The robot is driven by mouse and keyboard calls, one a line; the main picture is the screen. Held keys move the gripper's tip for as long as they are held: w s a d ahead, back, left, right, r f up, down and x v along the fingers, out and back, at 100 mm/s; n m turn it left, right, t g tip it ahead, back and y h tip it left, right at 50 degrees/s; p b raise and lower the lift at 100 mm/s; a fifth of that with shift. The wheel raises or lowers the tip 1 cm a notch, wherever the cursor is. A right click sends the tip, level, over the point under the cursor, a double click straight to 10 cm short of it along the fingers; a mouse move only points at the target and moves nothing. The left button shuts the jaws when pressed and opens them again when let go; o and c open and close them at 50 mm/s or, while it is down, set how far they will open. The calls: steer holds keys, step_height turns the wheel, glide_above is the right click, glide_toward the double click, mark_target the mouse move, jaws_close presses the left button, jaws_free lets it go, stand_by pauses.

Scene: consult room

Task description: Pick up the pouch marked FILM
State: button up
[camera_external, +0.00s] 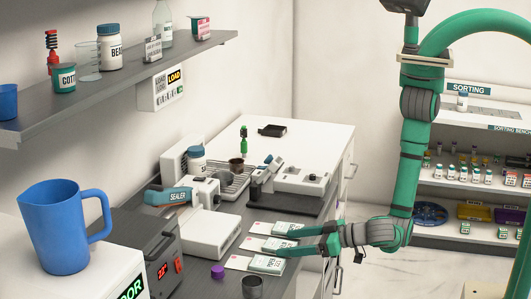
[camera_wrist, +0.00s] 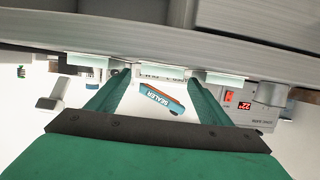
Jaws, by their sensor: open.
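Three flat white pouches with printed labels lie in a row on the dark counter: a far one (camera_external: 278,228), a middle one (camera_external: 256,243) and a near one (camera_external: 244,264). Their lettering is too small to tell which reads FILM. My gripper (camera_external: 284,242) reaches in low from the right, its green fingers by the right ends of the pouches and partly over them. In the wrist view my gripper (camera_wrist: 162,85) is open, and the edge of the middle pouch (camera_wrist: 160,72) shows between the fingertips. I cannot tell whether the fingers touch any pouch.
The blue-handled sealer (camera_external: 168,195) and a white machine (camera_external: 210,235) stand left of the pouches. A grey cup (camera_external: 252,286) and a purple cap (camera_external: 218,271) are near the front. A dark box with a red display (camera_external: 150,262) and a blue jug (camera_external: 66,225) are farther left.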

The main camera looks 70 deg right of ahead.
mark_target(269, 242)
steer(key=shift+r+x, duration=0.1)
steer(key=shift+x, duration=1.1)
steer(key=shift+r+x, duration=0.15)
steer(key=shift+x, duration=1.05)
steer(key=shift+d, duration=0.1)
steer(key=c, duration=1.1)
steer(key=shift+c, duration=0.2)
steer(key=shift+r, duration=0.1)
